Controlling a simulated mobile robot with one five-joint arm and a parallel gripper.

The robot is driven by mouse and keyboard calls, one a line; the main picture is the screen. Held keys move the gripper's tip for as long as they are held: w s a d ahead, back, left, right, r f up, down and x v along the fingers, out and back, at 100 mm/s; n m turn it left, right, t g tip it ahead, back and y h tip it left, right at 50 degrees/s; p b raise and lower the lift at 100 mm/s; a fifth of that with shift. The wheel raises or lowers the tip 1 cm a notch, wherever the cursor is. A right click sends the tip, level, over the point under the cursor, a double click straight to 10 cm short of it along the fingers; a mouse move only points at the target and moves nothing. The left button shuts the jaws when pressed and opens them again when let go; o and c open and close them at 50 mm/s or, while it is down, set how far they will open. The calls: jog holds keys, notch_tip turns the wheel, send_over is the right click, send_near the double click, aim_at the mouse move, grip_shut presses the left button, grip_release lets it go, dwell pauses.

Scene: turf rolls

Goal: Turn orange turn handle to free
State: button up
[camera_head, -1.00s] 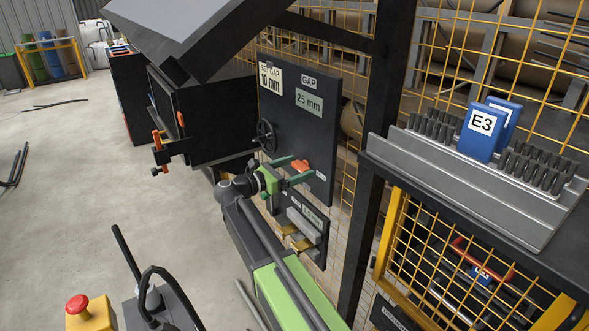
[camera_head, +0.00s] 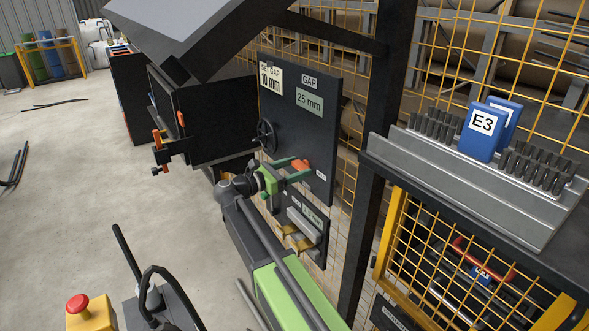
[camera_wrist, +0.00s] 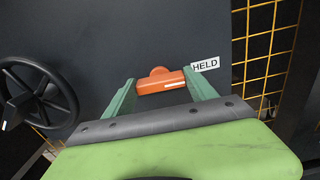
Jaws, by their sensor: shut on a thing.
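The orange turn handle (camera_head: 300,165) is on the dark panel (camera_head: 296,125), low and to the right of the black handwheel. In the wrist view the orange handle (camera_wrist: 160,84) lies nearly level, tilted slightly up to the right, with a pale mark on its bar. A "HELD" label (camera_wrist: 205,65) is just to its right. My gripper (camera_head: 296,168) has its green fingers on either side of the handle. In the wrist view my gripper (camera_wrist: 162,92) is shut on the handle, a finger at each end of the bar.
A black handwheel (camera_head: 267,136) is left of the handle; it shows large in the wrist view (camera_wrist: 36,92). Signs on the panel read "SET GAP 10 mm" (camera_head: 270,78) and "GAP 25 mm" (camera_head: 309,101). A dark post (camera_head: 362,220) and yellow mesh stand to the right.

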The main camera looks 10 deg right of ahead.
jog(key=m, duration=0.4)
jog(key=shift+s+d+m, duration=0.15)
jog(key=shift+d+m, duration=0.05)
jog(key=shift+m, duration=0.1)
jog(key=m, duration=0.4)
jog(key=shift+s+d, duration=0.1)
jog(key=m, duration=0.5)
jog(key=shift+f, duration=0.1)
jog(key=shift+f+m, duration=0.1)
jog(key=shift+m, duration=1.9)
jog(key=o, duration=1.2)
jog(key=shift+o, duration=0.8)
